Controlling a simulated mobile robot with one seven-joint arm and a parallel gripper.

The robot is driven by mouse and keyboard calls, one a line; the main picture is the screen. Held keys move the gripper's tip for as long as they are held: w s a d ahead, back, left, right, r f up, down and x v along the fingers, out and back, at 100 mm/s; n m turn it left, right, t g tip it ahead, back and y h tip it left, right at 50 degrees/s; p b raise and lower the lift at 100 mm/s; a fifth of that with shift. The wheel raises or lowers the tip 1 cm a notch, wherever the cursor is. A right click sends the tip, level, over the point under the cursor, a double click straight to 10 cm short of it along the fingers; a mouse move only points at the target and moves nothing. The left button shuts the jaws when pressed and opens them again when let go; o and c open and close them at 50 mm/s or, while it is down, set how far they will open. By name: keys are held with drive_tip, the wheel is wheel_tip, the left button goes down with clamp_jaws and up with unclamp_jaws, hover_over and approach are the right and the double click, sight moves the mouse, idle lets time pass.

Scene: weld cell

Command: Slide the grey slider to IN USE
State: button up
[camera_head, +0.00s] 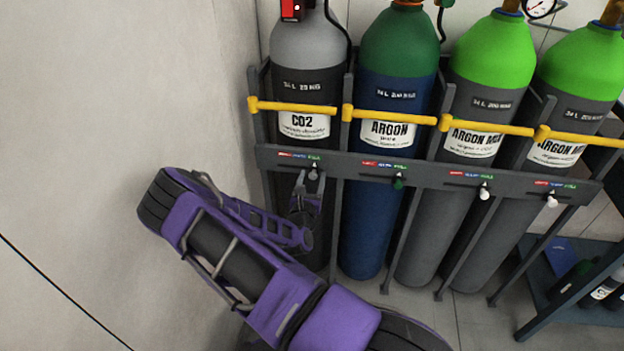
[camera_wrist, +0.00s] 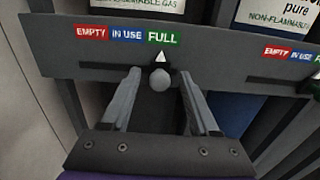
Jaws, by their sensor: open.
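The grey slider (camera_wrist: 159,79) is a small round knob with a white pointer, on a slot in the dark rack rail (camera_wrist: 225,52). Its pointer sits under the green FULL label (camera_wrist: 163,38); the blue IN USE label (camera_wrist: 126,35) is just left, and the red EMPTY label (camera_wrist: 91,32) further left. In the head view the slider (camera_head: 313,174) is below the CO2 cylinder's label (camera_head: 303,124). My gripper (camera_wrist: 160,75) is open, with one finger on each side of the knob and visible gaps to both. My gripper (camera_head: 310,184) also shows in the head view.
Other sliders, one green (camera_head: 398,183) and two white (camera_head: 484,193), (camera_head: 552,201), sit along the same rail to the right. Yellow bars (camera_head: 393,116) cross the cylinders above. A plain wall (camera_head: 110,110) stands left; a low shelf (camera_head: 565,290) stands right.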

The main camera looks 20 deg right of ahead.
clamp_jaws()
idle(1.4)
